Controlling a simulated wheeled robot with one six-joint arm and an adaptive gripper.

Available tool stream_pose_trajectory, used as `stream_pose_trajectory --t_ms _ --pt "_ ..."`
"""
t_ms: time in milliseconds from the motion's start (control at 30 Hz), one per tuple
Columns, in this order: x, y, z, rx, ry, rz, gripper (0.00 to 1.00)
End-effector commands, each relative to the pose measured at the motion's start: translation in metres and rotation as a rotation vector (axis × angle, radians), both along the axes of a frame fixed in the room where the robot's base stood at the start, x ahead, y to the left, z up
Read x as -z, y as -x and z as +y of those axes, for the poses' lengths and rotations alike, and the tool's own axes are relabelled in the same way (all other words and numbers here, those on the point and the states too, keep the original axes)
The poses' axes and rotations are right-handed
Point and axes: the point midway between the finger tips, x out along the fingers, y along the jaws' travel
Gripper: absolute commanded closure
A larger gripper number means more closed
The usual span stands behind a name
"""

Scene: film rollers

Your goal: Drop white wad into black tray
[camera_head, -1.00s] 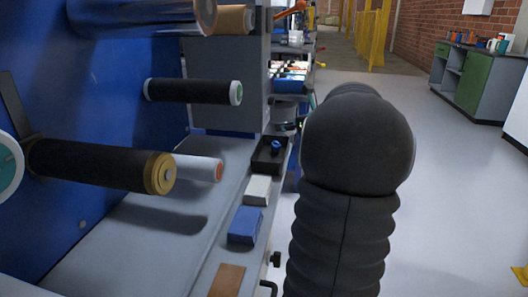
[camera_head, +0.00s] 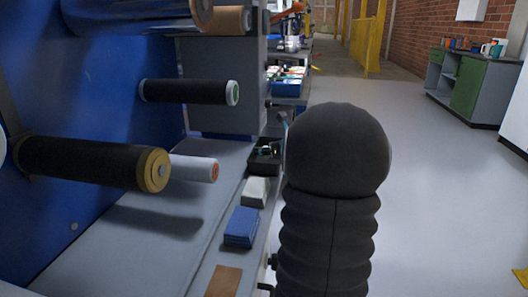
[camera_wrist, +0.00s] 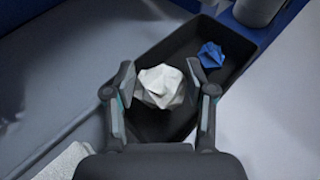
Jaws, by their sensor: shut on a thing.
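The white wad (camera_wrist: 163,88) is a crumpled ball between the two fingers of my gripper (camera_wrist: 160,76) in the wrist view. My gripper is shut on it, with one finger against each side. In this view the wad lies over the black tray (camera_wrist: 185,45); its exact height above the tray floor is unclear. A blue wad (camera_wrist: 211,54) lies in the tray, to the upper right of the white wad. In the head view the tray (camera_head: 259,169) sits on the machine's ledge, and what is over it is small and dim.
A white stack (camera_head: 256,191), a blue stack (camera_head: 241,227) and a brown piece (camera_head: 224,281) line the ledge on the near side of the tray. Black rollers (camera_head: 90,163) jut out at the left. Open floor lies to the right.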

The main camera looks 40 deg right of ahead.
Motion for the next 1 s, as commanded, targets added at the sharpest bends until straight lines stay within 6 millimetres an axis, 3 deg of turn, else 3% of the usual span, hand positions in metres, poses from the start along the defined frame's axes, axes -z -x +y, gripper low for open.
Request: stream_pose_trajectory --t_ms 667,700,800,1000 --pt "0.012 0.000 0.000 0.000 0.000 0.000 0.62" --pt "0.011 0.000 0.000 0.000 0.000 0.000 0.40" --pt "0.011 0.000 0.000 0.000 0.000 0.000 0.20" --pt "0.011 0.000 0.000 0.000 0.000 0.000 0.20"
